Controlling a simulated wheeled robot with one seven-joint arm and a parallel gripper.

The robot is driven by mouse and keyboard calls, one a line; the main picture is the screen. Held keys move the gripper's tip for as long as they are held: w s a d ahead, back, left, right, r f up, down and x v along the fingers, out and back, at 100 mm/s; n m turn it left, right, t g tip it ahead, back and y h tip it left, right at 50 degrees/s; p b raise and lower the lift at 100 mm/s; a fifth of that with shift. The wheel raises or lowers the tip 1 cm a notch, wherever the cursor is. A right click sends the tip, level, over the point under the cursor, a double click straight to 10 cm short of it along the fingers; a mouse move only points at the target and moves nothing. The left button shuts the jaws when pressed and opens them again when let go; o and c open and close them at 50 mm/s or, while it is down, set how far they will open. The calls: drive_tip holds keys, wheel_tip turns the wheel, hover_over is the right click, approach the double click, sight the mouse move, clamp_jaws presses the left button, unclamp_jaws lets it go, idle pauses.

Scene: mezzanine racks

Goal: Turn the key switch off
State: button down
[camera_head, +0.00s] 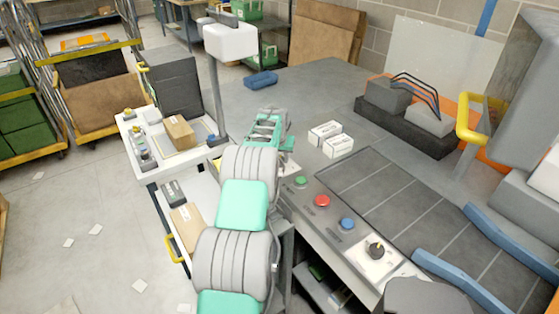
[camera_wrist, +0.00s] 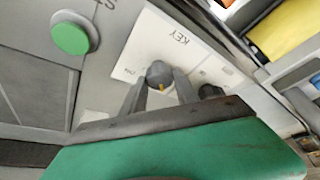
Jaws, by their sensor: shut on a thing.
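The key switch (camera_wrist: 158,72) is a grey knob with a yellow mark, on a white plate lettered KEY (camera_wrist: 180,36) in the wrist view. The yellow mark lies at the knob's lower side in that picture. My gripper (camera_wrist: 161,91) is shut on the knob, with one dark finger on each side of it. Small lettering left of the knob is too small to read surely. In the head view my arm hides the key switch and the fingertips.
A green button (camera_wrist: 71,37) sits beside the plate. In the head view, green (camera_head: 301,181), red (camera_head: 322,201) and blue (camera_head: 347,224) buttons and a black selector knob (camera_head: 376,250) line the console. Small white boxes (camera_head: 325,132) stand behind. A white cart (camera_head: 150,170) is left of my arm.

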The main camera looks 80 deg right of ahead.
drive_tip(key=c, duration=0.9)
unclamp_jaws()
drive_tip(key=shift+c, duration=0.2)
drive_tip(key=shift+r, duration=0.15)
drive_tip(key=b+v, duration=0.2)
drive_tip(key=v, duration=0.5)
drive_tip(key=shift+r, duration=0.3)
drive_tip(key=shift+a, duration=0.1)
